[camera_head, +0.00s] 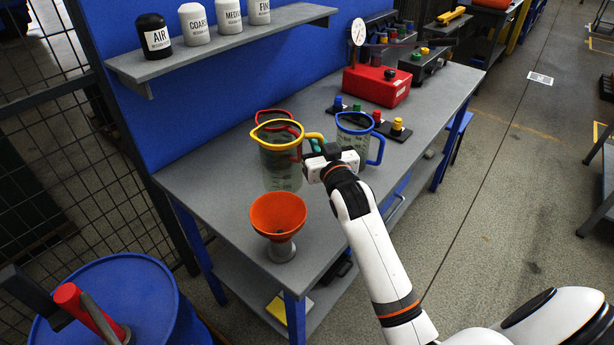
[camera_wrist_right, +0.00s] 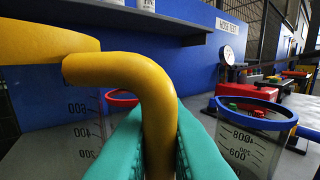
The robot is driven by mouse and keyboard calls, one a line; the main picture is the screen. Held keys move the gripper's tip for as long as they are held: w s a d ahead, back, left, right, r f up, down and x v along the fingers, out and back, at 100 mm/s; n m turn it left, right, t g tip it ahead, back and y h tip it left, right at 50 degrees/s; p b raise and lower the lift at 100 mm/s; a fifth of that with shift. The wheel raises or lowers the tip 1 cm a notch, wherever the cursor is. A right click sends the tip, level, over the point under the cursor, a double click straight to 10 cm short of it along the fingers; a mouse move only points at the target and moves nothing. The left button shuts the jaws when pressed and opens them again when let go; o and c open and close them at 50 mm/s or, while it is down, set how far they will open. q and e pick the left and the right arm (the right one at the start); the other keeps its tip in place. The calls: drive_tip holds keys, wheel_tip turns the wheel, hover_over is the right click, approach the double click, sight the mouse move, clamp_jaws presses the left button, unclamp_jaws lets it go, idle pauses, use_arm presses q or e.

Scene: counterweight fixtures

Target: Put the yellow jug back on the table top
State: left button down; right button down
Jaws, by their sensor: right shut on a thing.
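The yellow jug (camera_head: 280,165) is clear-walled with a yellow rim and handle. It is upright over the grey table top (camera_head: 226,168). My right gripper (camera_head: 317,149) is shut on its yellow handle, with the green finger pads on both sides of the handle (camera_wrist_right: 157,115) in the right wrist view. There, the jug's yellow rim (camera_wrist_right: 45,42) shows higher than the neighbouring jugs' rims. I cannot tell whether its base touches the table. My left gripper is not in view.
A red-rimmed jug (camera_head: 272,114) is close behind, partly hidden. A blue-rimmed jug (camera_head: 375,148) stands to the right. An orange funnel (camera_head: 278,213) on a grey stand is nearer. A red scale (camera_head: 376,86) is farther back. A shelf (camera_head: 220,42) overhangs the back.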

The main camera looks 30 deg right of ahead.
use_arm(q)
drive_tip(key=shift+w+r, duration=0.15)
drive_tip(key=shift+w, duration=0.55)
use_arm(e)
wheel_tip(320, 180, down, 8)
drive_tip(key=shift+r, duration=0.15)
drive_tip(key=c, duration=1.5)
unclamp_jaws()
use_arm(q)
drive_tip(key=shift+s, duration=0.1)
